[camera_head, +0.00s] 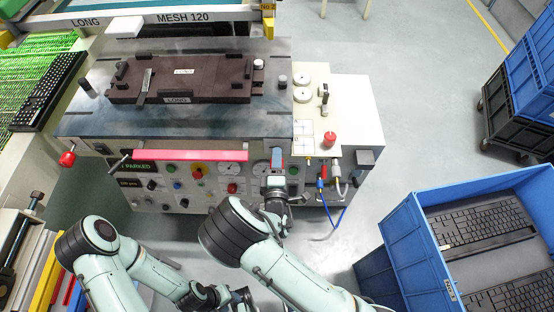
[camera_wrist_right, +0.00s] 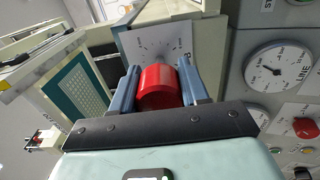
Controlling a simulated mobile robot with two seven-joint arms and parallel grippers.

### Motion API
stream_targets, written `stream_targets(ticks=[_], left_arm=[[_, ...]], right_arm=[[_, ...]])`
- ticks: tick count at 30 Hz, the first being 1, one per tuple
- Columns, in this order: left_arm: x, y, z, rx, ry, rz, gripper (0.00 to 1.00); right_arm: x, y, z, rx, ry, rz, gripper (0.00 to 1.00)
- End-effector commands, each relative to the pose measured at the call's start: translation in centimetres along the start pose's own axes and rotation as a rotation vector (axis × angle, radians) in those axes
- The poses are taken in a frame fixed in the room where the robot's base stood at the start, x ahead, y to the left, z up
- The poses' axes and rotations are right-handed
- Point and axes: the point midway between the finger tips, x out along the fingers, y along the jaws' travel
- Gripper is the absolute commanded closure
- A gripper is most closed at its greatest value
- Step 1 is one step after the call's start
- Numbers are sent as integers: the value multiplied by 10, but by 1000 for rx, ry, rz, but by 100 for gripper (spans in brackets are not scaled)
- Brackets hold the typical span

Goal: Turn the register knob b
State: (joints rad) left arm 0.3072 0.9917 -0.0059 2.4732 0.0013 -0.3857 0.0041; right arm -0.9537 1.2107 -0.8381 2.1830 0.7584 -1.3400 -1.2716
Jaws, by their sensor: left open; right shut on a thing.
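My right gripper (camera_head: 277,158) is at the right part of the machine's front panel, its fingers pointing at the panel. In the right wrist view its two blue-grey fingers (camera_wrist_right: 160,86) are shut on a red knob (camera_wrist_right: 158,90), one on each side. Behind the knob is a pale plate with a dial scale (camera_wrist_right: 165,42); a letter at its right is partly hidden by a finger. In the head view the gripper hides this knob. My left gripper (camera_head: 243,300) is low at the bottom edge, open and apart from the machine; its fingers show poorly.
A round gauge (camera_wrist_right: 278,66) and another red knob (camera_wrist_right: 306,127) are right of the gripper. A blue crate with keyboards (camera_head: 400,250) stands at right. Blue and red hoses hang beside the panel.

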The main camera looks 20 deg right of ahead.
Motion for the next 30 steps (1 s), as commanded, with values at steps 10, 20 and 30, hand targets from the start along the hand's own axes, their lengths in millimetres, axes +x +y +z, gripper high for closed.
stream_targets(ticks=[10, 20, 30], left_arm=[[0, 0, 0, 0, 0, 0, 57], [3, -1, 0, 0, -1, 0, 57], [10, -4, 1, -1, -4, -1, 57]], right_arm=[[0, 0, 0, 1, 0, -1, 30], [-25, -1, -1, 1, 3, -3, 30], [-100, -2, -1, -1, 3, -4, 30]])
